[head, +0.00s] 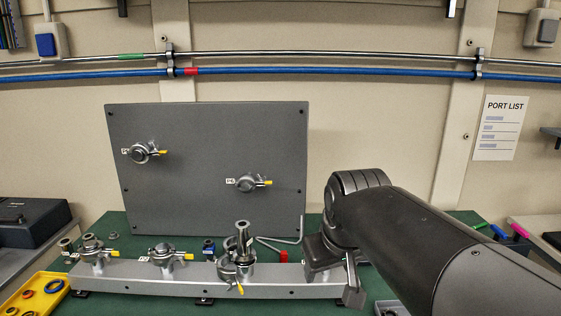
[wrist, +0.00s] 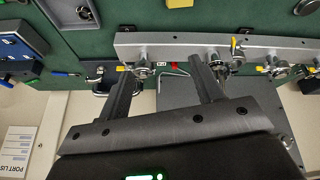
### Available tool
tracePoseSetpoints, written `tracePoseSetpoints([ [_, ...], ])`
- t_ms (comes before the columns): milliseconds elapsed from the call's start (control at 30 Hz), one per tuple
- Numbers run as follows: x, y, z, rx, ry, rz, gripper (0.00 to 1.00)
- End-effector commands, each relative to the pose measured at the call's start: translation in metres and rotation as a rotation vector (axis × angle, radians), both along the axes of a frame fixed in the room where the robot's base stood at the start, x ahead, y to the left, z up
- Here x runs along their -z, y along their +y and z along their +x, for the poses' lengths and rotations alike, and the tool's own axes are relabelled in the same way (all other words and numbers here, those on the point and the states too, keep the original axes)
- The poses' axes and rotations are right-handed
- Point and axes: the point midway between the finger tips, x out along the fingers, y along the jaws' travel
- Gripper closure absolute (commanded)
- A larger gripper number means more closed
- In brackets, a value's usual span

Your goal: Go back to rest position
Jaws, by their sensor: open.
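My gripper (head: 335,285) is at the right end of the grey rail (head: 200,281) on the green table, with its jaws apart. In the wrist view my gripper (wrist: 160,75) shows two spread dark fingers with nothing seen between them that they hold. The rail also crosses the wrist view (wrist: 160,45), which looks turned over. A clamped port (wrist: 140,70) shows between and beyond the fingers; I cannot tell how close it is. My forearm hides the table's right part in the head view.
The rail carries several clamped ports, the right one (head: 237,268) with a taller fitting on it. A grey panel (head: 210,205) with two clamped ports stands behind. A yellow tray (head: 48,302) lies at front left. A hex key (head: 280,250) lies behind the rail. Space above is clear.

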Motion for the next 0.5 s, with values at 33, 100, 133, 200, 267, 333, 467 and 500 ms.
tracePoseSetpoints([
  [33,0.006,-0.011,-0.018,0.036,-0.011,0.007,0.4],
  [100,0.018,-0.024,-0.04,0.087,-0.02,0.02,0.4],
  [133,0.023,-0.029,-0.049,0.109,-0.023,0.027,0.4],
  [200,0.035,-0.039,-0.069,0.153,-0.033,0.042,0.4],
  [267,0.045,-0.047,-0.083,0.187,-0.037,0.056,0.4],
  [333,0.055,-0.053,-0.096,0.217,-0.044,0.068,0.4],
  [467,0.068,-0.06,-0.111,0.251,-0.05,0.085,0.4],
  [500,0.069,-0.06,-0.113,0.258,-0.05,0.088,0.4],
])
